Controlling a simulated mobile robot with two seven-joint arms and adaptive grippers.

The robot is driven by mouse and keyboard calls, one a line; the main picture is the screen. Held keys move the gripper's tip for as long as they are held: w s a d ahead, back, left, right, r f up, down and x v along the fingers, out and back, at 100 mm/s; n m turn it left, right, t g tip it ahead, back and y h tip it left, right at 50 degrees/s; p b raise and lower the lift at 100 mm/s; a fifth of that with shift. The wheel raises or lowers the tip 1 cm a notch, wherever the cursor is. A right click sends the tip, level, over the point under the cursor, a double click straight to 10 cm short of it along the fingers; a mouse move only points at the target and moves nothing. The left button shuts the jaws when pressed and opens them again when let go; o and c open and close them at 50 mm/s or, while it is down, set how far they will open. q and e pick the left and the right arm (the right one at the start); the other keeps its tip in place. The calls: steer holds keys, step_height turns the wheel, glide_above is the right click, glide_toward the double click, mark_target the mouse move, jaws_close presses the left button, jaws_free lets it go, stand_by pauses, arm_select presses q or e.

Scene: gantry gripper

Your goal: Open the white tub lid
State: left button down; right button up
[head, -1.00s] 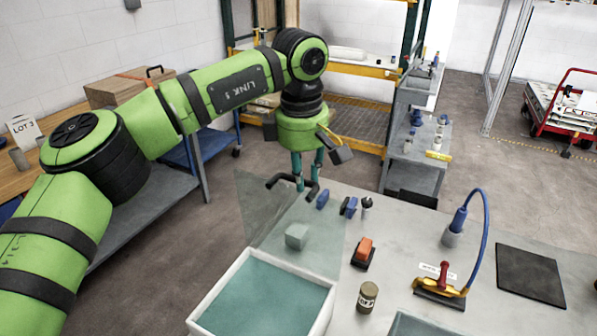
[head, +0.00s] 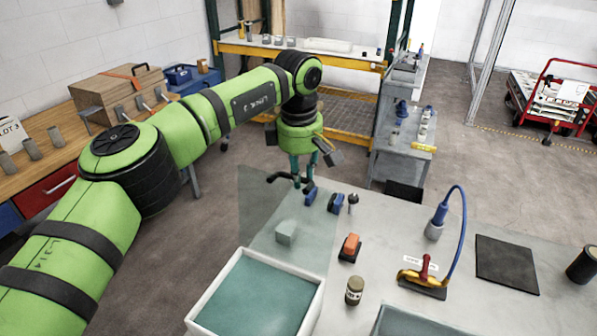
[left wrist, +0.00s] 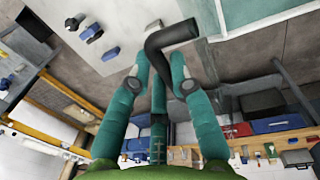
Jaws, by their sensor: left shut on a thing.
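The white tub (head: 213,285) stands at the near edge of the grey table, with a teal inside. A clear, tinted panel, the lid (head: 262,205), rises from the tub's far side, tilted up. My left gripper (head: 300,181) is at the lid's upper edge, pointing down, shut on a black bent handle (head: 277,177). In the left wrist view the handle (left wrist: 170,36) passes between the fingertips (left wrist: 164,82); its exact contact is partly hidden. The lid is hard to make out there. My right gripper is not in view.
On the table are a pale block (head: 286,232), an orange-topped block (head: 350,246), a jar (head: 354,291), a yellow and red tool (head: 424,277), a blue-cabled tool (head: 435,228) and a black mat (head: 507,264). A wooden bench (head: 75,150) stands left.

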arm_select(q)
steer(key=c, duration=1.5)
jaws_free()
steer(key=shift+s+d+f, duration=0.1)
steer(key=shift+f, duration=0.6)
steer(key=o, duration=0.4)
steer(key=shift+w+f, duration=0.1)
steer(key=shift+w, duration=0.1)
step_height(320, 180, up, 12)
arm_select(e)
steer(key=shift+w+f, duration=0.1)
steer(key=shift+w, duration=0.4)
arm_select(q)
steer(key=shift+s, duration=0.1)
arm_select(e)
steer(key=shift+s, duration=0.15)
